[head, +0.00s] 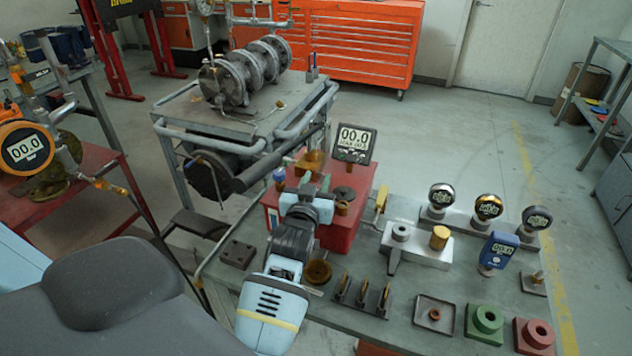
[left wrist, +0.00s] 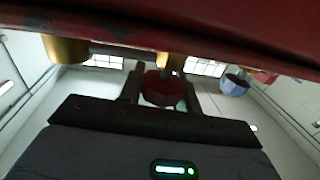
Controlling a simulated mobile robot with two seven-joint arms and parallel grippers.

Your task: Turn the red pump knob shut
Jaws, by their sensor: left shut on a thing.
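The red pump box (head: 350,232) stands on the grey bench with a black digital display reading 00.0 (head: 354,144) on it. My left gripper (head: 313,184) is at the box's near left side, and its own wrist hides most of the fingers in the head view. In the left wrist view the round, dark red knob (left wrist: 163,88) sits between the two fingers of my left gripper (left wrist: 163,96), which are shut on it. The knob is hidden behind my arm in the head view. My right gripper is not in view.
Brass fittings (left wrist: 65,48) and a blue part (left wrist: 235,84) are close to the knob. Gauges (head: 488,207), a blue meter (head: 498,250), and green (head: 487,322) and red (head: 534,335) blocks stand on the bench's right. A pipe cart (head: 205,118) is behind.

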